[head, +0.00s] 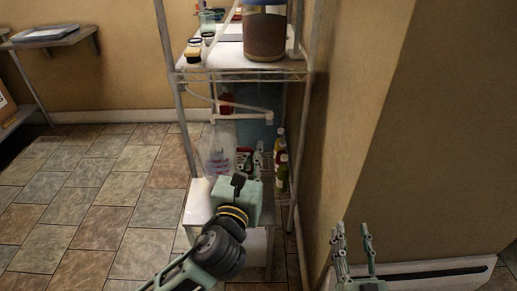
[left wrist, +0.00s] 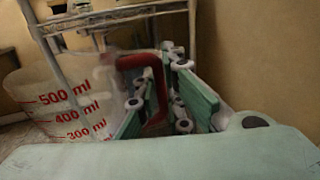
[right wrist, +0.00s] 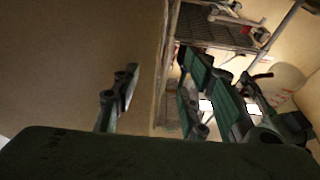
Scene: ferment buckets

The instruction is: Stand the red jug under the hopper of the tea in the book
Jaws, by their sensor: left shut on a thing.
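The red jug is clear, with red markings and a red handle (left wrist: 157,95). In the left wrist view its wall (left wrist: 55,95) is left of my left gripper (left wrist: 160,100), whose fingers are shut on the handle. In the head view the jug (head: 214,158) is beside my left gripper (head: 250,158), over the lower shelf of the rack; whether it touches the shelf I cannot tell. My right gripper (head: 353,238) is open and empty by the wall; its fingers stand apart in the right wrist view (right wrist: 155,95). I cannot clearly make out a hopper or its label.
A large jar of brown stuff (head: 265,35) and small jars (head: 193,53) stand on the upper shelf (head: 240,66). Below are a white pipe (head: 240,116), a bluish container (head: 256,132) and bottles (head: 282,165). An open book (head: 45,34) lies on a wall shelf.

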